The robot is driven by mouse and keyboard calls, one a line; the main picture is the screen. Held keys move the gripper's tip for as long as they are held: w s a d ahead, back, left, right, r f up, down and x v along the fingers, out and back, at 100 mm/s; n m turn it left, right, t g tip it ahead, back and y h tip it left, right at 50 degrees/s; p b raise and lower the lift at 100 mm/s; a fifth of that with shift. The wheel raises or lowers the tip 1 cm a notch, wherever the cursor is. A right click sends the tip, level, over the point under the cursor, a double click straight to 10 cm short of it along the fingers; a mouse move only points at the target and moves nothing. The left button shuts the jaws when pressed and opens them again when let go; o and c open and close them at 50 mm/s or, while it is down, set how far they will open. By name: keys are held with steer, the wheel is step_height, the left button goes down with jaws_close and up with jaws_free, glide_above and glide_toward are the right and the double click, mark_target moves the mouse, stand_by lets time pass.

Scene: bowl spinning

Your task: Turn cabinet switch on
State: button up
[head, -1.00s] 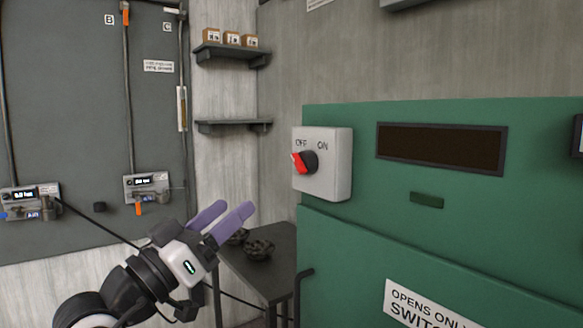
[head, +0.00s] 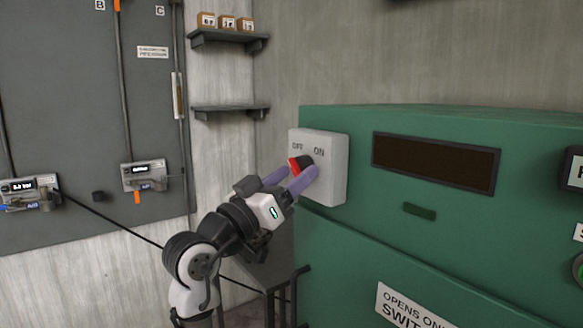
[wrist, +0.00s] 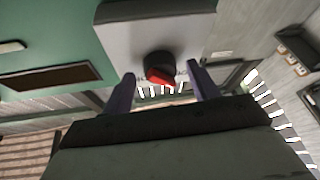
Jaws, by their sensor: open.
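The cabinet switch is a black and red knob (head: 301,162) on a light grey box (head: 334,172) at the left end of the green cabinet (head: 450,225). The box is marked OFF on the left and ON on the right. The knob's red end points left, toward OFF. My gripper (head: 290,174) is open with its purple fingers at the front of the box. In the wrist view the knob (wrist: 158,67) sits between the two spread fingers of my gripper (wrist: 160,90). The near finger partly covers the knob in the head view; contact cannot be told.
A grey wall panel (head: 90,130) with gauges and cables stands at the left. Two shelves hang in the corner, the upper one (head: 228,38) holding small boxes. A dark railing or handle (head: 285,290) is below the switch box.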

steer(key=shift+w+d, duration=0.15)
steer(key=c, duration=1)
